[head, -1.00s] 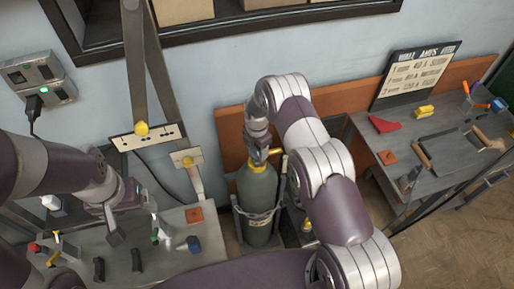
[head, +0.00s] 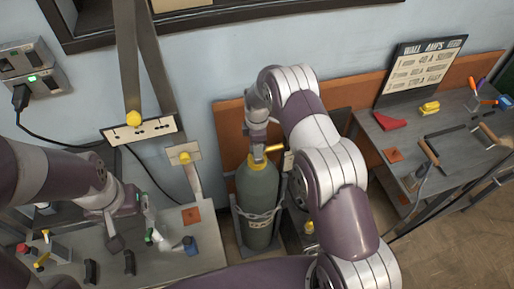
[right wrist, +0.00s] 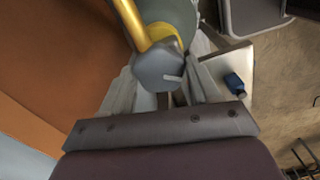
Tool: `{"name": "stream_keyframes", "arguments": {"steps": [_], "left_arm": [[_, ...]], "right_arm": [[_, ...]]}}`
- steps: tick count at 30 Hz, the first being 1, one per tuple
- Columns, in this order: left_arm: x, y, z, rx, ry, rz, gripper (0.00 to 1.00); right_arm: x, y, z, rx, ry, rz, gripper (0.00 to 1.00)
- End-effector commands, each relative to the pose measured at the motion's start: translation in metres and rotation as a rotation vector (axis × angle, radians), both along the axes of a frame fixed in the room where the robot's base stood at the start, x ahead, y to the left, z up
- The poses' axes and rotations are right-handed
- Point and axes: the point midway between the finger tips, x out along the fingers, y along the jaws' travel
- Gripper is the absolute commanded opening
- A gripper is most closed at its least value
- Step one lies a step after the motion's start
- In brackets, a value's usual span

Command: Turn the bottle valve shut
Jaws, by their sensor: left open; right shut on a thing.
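The green gas bottle (head: 258,190) stands upright in front of the orange board, with a yellow collar at its neck. Its valve knob (right wrist: 160,68) is grey with a pale mark, and shows in the right wrist view beside a yellow pipe (right wrist: 130,22). My right gripper (right wrist: 170,92) has one finger on each side of the knob and is shut on it. In the head view the right gripper (head: 257,143) comes down on the bottle top and mostly hides the valve. My left gripper (head: 130,225) is open and empty above the left bench.
The left bench (head: 185,262) holds small tools and a blue item (head: 190,245). The right bench (head: 450,160) carries a red wedge, a yellow block and hand tools. A chain (head: 258,217) runs around the bottle. Floor shows between the benches.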

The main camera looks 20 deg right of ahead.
Motion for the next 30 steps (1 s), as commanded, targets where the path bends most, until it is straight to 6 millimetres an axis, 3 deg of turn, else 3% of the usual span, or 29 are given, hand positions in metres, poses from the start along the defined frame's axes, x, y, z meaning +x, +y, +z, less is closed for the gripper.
{"name": "stream_keyframes", "arguments": {"steps": [9,30], "left_arm": [[0.000,0.000,-0.025,0.000,0.000,0.000,0.86],[0.000,0.000,-0.054,0.000,0.000,0.000,0.86]], "right_arm": [[0.002,0.000,-0.001,0.001,-0.005,-0.295,0.31],[0.002,-0.001,0.001,0.001,-0.006,-0.960,0.31]]}}
